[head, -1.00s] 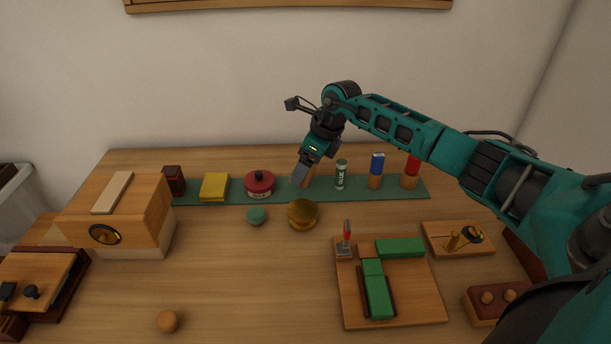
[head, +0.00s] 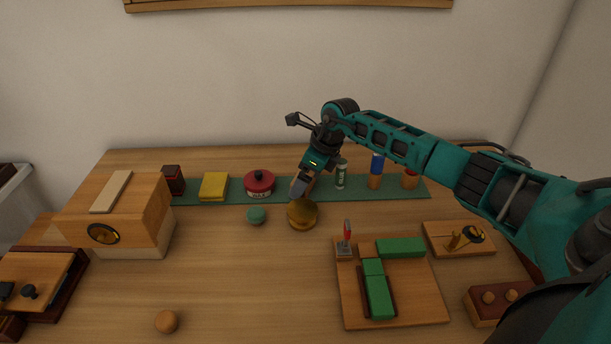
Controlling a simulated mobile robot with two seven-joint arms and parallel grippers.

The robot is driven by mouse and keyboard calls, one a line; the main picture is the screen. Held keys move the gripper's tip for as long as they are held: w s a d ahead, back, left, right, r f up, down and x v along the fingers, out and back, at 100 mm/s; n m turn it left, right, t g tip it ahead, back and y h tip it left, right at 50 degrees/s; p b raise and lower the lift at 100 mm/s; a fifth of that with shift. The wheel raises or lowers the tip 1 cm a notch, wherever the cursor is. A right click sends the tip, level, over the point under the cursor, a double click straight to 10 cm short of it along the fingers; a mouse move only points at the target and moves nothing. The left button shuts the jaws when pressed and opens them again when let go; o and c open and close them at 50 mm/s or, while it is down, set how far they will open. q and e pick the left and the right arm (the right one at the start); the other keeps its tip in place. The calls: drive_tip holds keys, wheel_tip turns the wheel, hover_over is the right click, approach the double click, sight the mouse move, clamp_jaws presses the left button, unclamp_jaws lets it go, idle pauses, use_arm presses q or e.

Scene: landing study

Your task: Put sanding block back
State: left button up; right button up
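I cannot tell for sure which thing is the sanding block. A yellow block (head: 214,187) lies on the green strip (head: 230,190) at the back of the table, left of a red tin (head: 259,184). My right gripper (head: 299,190) points down over the strip's front edge, just behind a brass bowl (head: 302,214). A small orange-brown piece shows right beside its fingers, partly hidden by them. Whether the fingers hold it cannot be told. My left gripper is not in view.
The strip also bears a dark red block (head: 173,181), a glue tube (head: 341,174) and a blue-topped bottle (head: 377,171). A wooden box (head: 119,215) stands left. A board with green blocks (head: 410,291) lies front right. The front middle is clear, beside a wooden ball (head: 166,321).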

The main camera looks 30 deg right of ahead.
drive_tip(key=shift+r, duration=0.1)
drive_tip(key=shift+r, duration=0.25)
drive_tip(key=v, duration=1.1)
drive_tip(key=shift+s+r+p, duration=0.15)
drive_tip(key=shift+r+p, duration=0.1)
drive_tip(key=shift+p, duration=0.2)
drive_tip(key=shift+d, duration=0.1)
